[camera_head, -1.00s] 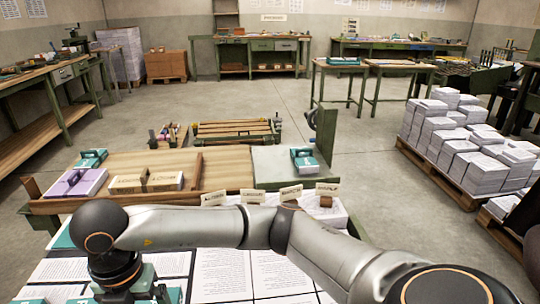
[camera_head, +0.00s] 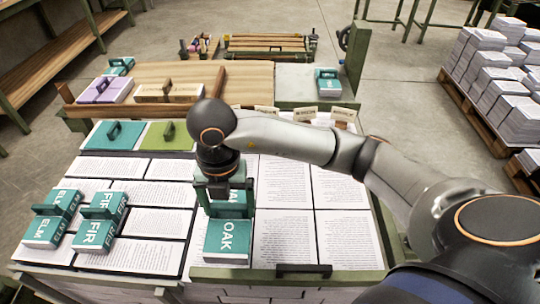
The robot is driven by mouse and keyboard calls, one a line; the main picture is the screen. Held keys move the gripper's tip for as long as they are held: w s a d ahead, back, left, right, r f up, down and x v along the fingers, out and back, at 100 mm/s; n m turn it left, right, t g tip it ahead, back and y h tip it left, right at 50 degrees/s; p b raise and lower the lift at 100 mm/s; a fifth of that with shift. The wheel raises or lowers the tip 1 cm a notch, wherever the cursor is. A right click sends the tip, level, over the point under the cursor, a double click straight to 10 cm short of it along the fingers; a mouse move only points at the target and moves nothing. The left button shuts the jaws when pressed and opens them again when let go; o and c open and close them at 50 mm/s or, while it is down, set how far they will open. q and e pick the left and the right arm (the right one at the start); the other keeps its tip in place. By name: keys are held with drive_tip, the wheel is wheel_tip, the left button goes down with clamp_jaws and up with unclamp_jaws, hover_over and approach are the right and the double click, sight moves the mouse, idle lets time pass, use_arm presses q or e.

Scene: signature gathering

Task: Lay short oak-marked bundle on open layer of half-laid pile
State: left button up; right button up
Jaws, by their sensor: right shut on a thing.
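The teal oak-marked bundle (camera_head: 228,240), lettered OAK, lies flat under my right gripper (camera_head: 222,196) near the front middle of the pile. The right gripper is shut on it from above and partly hides its rear part. I cannot tell whether the bundle rests on the pile or hangs just above it. The half-laid pile (camera_head: 283,225) has a top of printed white sheets in rows, with a green front rail. Teal bundles lettered FIR (camera_head: 95,236) and ELM (camera_head: 43,231) sit at its left front. My left gripper is not in view.
A teal block (camera_head: 112,140) and a green block (camera_head: 166,138) with handles sit at the pile's back left. Behind is a wooden bench (camera_head: 200,75) with a purple bundle (camera_head: 105,90). Small cards (camera_head: 305,113) stand along the back edge. A loaded pallet (camera_head: 490,120) stands right.

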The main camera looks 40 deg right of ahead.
drive_tip(key=w+d+f, duration=0.2)
drive_tip(key=w+d, duration=0.1)
drive_tip(key=w+d+f, duration=0.1)
drive_tip(key=w, duration=0.1)
drive_tip(key=shift+d, duration=0.4)
drive_tip(key=shift+w+d+f+b, duration=0.1)
drive_tip(key=shift+w+d+f, duration=0.5)
drive_tip(key=shift+f, duration=0.9)
drive_tip(key=shift+w+d+f+b, duration=0.15)
drive_tip(key=shift+w+d+f, duration=0.45)
drive_tip(key=shift+f, duration=0.95)
drive_tip(key=shift+w+d+f+b, duration=0.1)
drive_tip(key=shift+w+d+f, duration=0.5)
drive_tip(key=shift+f, duration=0.9)
drive_tip(key=shift+w+a, duration=0.1)
drive_tip(key=shift+f, duration=0.15)
drive_tip(key=o, duration=1.3)
